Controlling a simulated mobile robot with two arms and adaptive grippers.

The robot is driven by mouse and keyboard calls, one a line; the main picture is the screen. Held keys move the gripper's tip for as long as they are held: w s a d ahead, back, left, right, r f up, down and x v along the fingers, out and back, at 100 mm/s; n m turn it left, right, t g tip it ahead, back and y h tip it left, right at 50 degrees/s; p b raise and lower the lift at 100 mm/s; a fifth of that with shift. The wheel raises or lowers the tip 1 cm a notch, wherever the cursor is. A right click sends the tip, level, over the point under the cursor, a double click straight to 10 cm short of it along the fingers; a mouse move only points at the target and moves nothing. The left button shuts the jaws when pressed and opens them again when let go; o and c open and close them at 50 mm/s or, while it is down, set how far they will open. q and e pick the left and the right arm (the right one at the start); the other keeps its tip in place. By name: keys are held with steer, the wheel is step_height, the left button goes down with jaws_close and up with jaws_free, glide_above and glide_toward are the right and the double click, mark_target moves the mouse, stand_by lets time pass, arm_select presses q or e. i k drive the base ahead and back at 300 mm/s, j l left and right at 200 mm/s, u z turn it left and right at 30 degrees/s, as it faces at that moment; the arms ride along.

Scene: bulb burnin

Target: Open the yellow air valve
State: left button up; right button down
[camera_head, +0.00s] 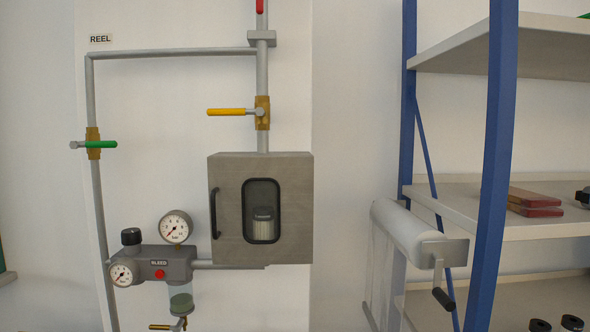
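The yellow air valve has a yellow lever (227,112) on a brass body (262,112), set in the vertical grey pipe above a grey cabinet. The lever points left, lying across the pipe. Neither of my grippers is in the head view.
A red handle (260,6) is at the top. The grey cabinet (228,172) is closed. Gauges (175,227) are lower left. A blue-framed shelf (497,130) and a roll (405,230) stand right.

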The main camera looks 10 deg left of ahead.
mark_target(259, 112)
steer(key=j+z, duration=0.2)
steer(key=z, duration=0.2)
steer(key=j+z, duration=0.25)
steer(key=z, duration=0.2)
steer(key=j+z, duration=0.15)
steer(key=j, duration=0.5)
steer(key=k+j+z, duration=0.1)
steer(key=j, duration=0.6)
steer(key=k+j+z, duration=0.15)
steer(key=j, duration=0.5)
